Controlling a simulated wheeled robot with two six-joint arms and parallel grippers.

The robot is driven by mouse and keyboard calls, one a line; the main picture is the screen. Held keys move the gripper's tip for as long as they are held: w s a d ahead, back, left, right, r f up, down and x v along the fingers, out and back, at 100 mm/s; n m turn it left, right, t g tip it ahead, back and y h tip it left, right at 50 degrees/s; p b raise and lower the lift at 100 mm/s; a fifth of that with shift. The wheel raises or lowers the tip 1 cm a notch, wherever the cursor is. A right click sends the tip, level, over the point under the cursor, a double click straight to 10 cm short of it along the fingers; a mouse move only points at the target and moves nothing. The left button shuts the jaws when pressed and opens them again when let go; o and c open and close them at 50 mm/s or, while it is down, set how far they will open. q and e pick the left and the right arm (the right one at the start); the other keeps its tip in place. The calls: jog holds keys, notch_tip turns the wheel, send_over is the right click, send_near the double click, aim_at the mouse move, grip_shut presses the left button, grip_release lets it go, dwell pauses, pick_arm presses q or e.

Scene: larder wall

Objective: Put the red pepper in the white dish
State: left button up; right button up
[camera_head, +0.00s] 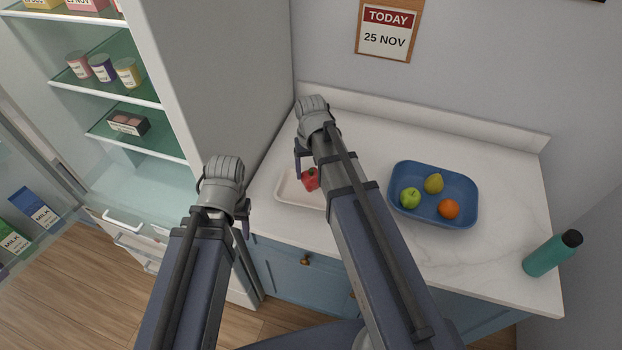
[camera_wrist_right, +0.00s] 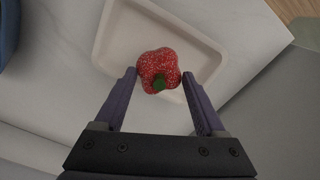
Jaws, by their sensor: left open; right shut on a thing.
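The red pepper (camera_head: 311,179) is held by my right gripper (camera_head: 303,160), which is shut on it. In the right wrist view the pepper (camera_wrist_right: 158,66) sits between the tips of the right gripper (camera_wrist_right: 160,82), its green stem facing the camera. The white dish (camera_head: 287,193) is a shallow tray on the counter; it also shows in the right wrist view (camera_wrist_right: 115,45), behind the pepper. I cannot tell whether the pepper touches its floor. My right arm hides part of the dish. My left gripper (camera_head: 245,222) is open, left of the dish near the counter's front edge.
A blue tray (camera_head: 435,220) with a green apple (camera_head: 410,198), a pear (camera_head: 433,183) and an orange (camera_head: 449,208) stands right of my right arm. A teal bottle (camera_head: 546,257) is at the counter's right front. An open fridge (camera_head: 140,165) stands at the left.

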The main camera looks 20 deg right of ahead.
pick_arm(q)
jog(key=shift+f+b, duration=0.75)
jog(key=shift+f, duration=0.5)
pick_arm(e)
jog(key=shift+f, duration=1.25)
jog(key=shift+f, duration=0.2)
pick_arm(q)
jog(key=shift+f, duration=0.15)
pick_arm(e)
jog(key=o, duration=1.5)
jog(key=shift+r, duration=0.1)
jog(key=shift+r, duration=0.1)
notch_tip(320, 180, up, 12)
jog(key=p, duration=1.2)
jog(key=shift+r, duration=0.1)
pick_arm(q)
notch_tip(320, 180, up, 12)
pick_arm(e)
jog(key=s+a+n, duration=0.1)
jog(key=s+a, duration=0.2)
jog(key=s, duration=0.1)
jog(key=s+a+n, duration=0.2)
jog(key=s+a, duration=0.2)
jog(key=s, duration=0.1)
jog(key=s+a+n+h, duration=0.1)
jog(key=s+a+n, duration=0.1)
jog(key=s+a, duration=0.2)
jog(key=shift+s+a, duration=0.15)
jog(key=shift+s, duration=0.3)
